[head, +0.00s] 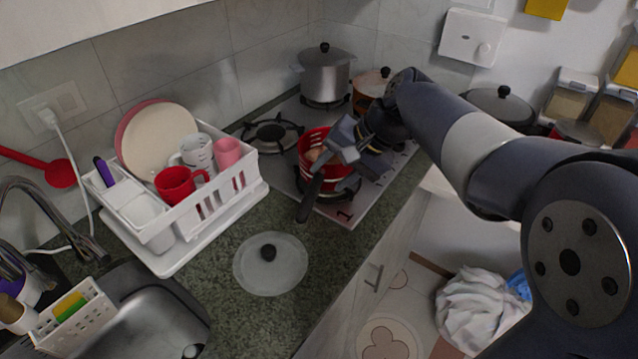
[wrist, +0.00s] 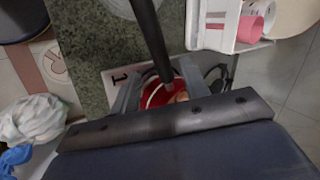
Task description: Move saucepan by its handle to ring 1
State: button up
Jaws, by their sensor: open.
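The red saucepan (head: 310,143) stands on the near part of the hob, with something brownish inside. Its dark handle (head: 309,200) points toward the worktop's front. Ring 1 is marked by a printed 1 (head: 345,214); the dark ring beside it is largely hidden by the saucepan and my gripper. My gripper (head: 338,168) is open over the saucepan. In the wrist view the handle (wrist: 150,40) runs between the two fingers, and the red saucepan (wrist: 154,97) shows behind them. I cannot tell whether the fingers are level with the handle or above it.
An empty burner (head: 272,133) lies left of the saucepan. A steel pot (head: 325,76) and an orange pot (head: 369,84) stand at the back. A white dish rack (head: 205,210) and a glass lid (head: 270,264) are on the worktop at left and front.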

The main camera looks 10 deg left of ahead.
jog(key=v, duration=0.4)
jog(key=shift+s+d+r, duration=0.1)
jog(key=shift+d+r, duration=0.15)
jog(key=shift+r, duration=0.05)
jog(key=shift+o, duration=0.4)
dwell(1.4)
